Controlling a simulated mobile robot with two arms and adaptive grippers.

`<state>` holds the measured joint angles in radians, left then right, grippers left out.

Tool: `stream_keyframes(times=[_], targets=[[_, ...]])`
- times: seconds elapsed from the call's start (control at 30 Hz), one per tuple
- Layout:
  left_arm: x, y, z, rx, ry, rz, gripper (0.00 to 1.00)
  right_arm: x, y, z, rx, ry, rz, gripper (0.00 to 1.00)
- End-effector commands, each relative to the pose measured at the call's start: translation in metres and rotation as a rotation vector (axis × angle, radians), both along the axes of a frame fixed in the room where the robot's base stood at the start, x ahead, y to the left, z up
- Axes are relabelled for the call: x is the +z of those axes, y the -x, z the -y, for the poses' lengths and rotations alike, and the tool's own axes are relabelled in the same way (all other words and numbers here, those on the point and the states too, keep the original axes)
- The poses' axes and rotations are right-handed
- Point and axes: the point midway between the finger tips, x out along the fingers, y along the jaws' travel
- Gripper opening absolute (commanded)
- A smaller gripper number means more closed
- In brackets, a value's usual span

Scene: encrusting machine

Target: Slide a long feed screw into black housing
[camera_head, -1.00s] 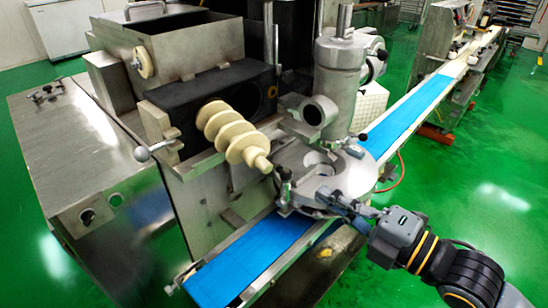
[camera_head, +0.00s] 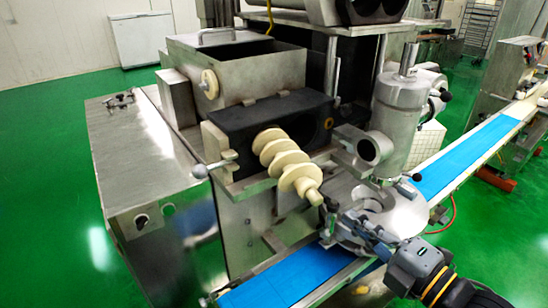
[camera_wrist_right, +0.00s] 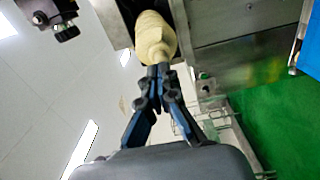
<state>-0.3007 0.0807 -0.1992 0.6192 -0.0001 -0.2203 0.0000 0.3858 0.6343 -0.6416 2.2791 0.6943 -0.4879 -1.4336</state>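The cream feed screw (camera_head: 285,165) sticks out of the front of the black housing (camera_head: 292,122), tilted down to the right in the head view. Its rear part is hidden inside the housing. Its narrow outer end points toward my right gripper (camera_head: 350,222). In the right wrist view the screw (camera_wrist_right: 155,33) lies straight ahead of the fingers, and my right gripper (camera_wrist_right: 158,72) has its fingertips close together at the screw's end. I cannot tell whether they touch it. No screw shaft shows between the fingers. My left gripper is not in view.
A blue conveyor belt (camera_head: 290,283) runs below the screw. A metal cylinder with a side port (camera_head: 400,105) stands right of the housing, above a round metal plate (camera_head: 395,208). A steel cabinet (camera_head: 145,165) stands further left.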

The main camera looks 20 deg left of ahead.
Motion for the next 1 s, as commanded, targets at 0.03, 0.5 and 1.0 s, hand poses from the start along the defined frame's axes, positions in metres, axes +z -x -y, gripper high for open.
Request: stream_keyframes(times=[0.03,0.5,1.0], targets=[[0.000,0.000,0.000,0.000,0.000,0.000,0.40,0.000,0.000,0.000,0.000,0.000,0.000,0.00],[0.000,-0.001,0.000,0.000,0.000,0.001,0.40,0.000,0.000,0.000,0.000,0.000,0.000,0.00],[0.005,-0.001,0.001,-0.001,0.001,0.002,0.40,0.001,-0.017,-0.023,0.000,-0.001,0.000,0.00]])
